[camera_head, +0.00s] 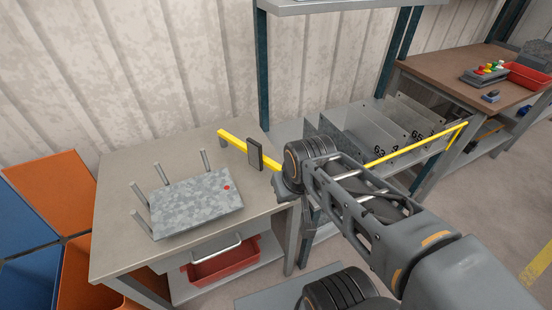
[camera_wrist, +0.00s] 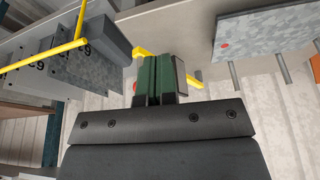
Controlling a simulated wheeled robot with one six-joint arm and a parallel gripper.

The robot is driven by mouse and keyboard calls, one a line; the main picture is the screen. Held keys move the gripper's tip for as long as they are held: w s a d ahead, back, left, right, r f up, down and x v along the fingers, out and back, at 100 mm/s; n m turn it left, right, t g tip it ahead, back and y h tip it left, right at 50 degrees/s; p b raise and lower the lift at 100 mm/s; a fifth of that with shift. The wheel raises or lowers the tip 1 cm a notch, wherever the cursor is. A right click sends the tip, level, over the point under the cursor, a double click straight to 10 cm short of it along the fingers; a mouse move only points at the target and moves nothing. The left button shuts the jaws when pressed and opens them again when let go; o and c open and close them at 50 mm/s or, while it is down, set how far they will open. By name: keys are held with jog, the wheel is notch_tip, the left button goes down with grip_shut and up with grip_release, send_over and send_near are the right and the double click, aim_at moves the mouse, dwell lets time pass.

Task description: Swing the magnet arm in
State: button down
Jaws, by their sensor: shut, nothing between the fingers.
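A yellow bar (camera_head: 232,143), which looks like the magnet arm, lies over the back right of the grey table and carries an upright dark plate (camera_head: 255,154). Its far part is hidden behind my wrist in the head view. In the wrist view my gripper (camera_wrist: 154,62) is shut and empty, with green finger pads together. The dark plate (camera_wrist: 180,74) shows just right of the fingers, and the yellow bar (camera_wrist: 140,52) passes behind them. I cannot tell whether the fingers touch it. The fingers are hidden in the head view.
A galvanised sheet (camera_head: 195,203) with a red dot lies on the table (camera_head: 125,170) among several rods. A rack of numbered plates (camera_head: 355,138) stands to the right, with a yellow rail (camera_head: 415,146) alongside. A red bin (camera_head: 212,266) sits below the table.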

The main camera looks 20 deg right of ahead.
jog(key=shift+d, duration=0.1)
jog(key=w+d+n+y, duration=0.2)
jog(key=w+d+y, duration=0.1)
jog(key=w+d, duration=0.4)
jog(key=w+d+f+n+g+y+b, duration=0.1)
jog(key=w+d+n+y, duration=0.2)
jog(key=w+d, duration=0.4)
jog(key=d+y, duration=0.1)
jog(key=d, duration=0.3)
jog(key=shift+w+d+f+b, duration=0.2)
jog(key=shift+w+d+b, duration=0.1)
jog(key=shift+d, duration=0.1)
jog(key=a+f+p, duration=0.2)
jog(key=a+f, duration=0.6)
jog(key=a, duration=0.1)
jog(key=shift+w+a, duration=0.25)
jog(key=shift+w, duration=0.05)
